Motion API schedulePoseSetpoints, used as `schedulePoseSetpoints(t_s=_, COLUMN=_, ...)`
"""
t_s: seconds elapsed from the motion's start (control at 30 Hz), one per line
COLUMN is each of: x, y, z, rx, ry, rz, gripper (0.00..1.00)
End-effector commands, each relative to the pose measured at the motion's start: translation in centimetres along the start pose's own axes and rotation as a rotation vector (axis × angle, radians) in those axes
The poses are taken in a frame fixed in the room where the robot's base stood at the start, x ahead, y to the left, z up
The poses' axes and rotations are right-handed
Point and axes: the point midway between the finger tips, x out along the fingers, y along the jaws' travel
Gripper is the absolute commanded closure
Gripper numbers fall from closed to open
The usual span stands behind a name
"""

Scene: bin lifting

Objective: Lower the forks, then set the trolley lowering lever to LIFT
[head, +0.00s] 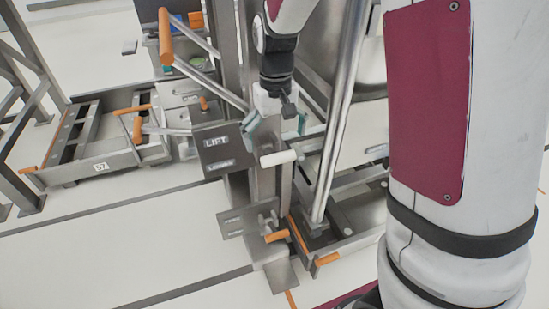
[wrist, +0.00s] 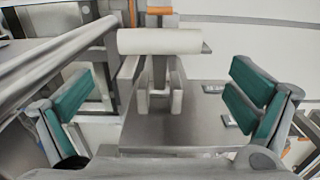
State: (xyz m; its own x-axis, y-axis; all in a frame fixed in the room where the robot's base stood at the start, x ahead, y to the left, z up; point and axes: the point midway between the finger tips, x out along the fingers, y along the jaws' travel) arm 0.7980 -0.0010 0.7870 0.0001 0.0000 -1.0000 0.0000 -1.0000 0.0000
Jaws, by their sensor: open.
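A dark plate marked LIFT above LOWER (head: 217,150) stands upright on the column in the middle of the head view. A lever with a white handle (head: 278,158) sticks out just right of it, level with the plate's lower part. My gripper (head: 275,135) is open above this handle, teal pads spread apart. In the wrist view the white handle (wrist: 160,42) lies crosswise ahead of my open gripper (wrist: 160,108), with nothing between the pads touching it. A lower plate (head: 235,222) has an orange-handled lever (head: 277,236) beside it. The forks cannot be made out clearly.
A slanted metal bar (head: 340,120) passes close right of my gripper. Long orange-handled levers (head: 165,38) rise at the upper left. A low metal trolley frame (head: 88,165) stands at left. The floor (head: 120,245) at front left is clear.

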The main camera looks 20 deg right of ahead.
Motion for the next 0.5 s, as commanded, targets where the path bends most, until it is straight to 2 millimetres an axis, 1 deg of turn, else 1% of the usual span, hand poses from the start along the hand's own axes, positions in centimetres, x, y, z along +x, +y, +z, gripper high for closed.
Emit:
schedulePoseSetpoints(t_s=0.03, x=1.4, y=0.0, z=0.0, rx=0.000, ry=-0.004, rz=0.001, gripper=0.00)
schedulePoseSetpoints(t_s=0.2, x=4.0, y=0.0, z=0.1, rx=0.000, ry=-0.003, rz=0.001, gripper=0.00)
schedulePoseSetpoints(t_s=0.33, x=5.2, y=0.0, z=0.1, rx=0.000, ry=-0.002, rz=0.000, gripper=0.00)
schedulePoseSetpoints(t_s=0.5, x=5.9, y=0.0, z=0.0, rx=0.000, ry=0.000, rz=0.000, gripper=0.00)
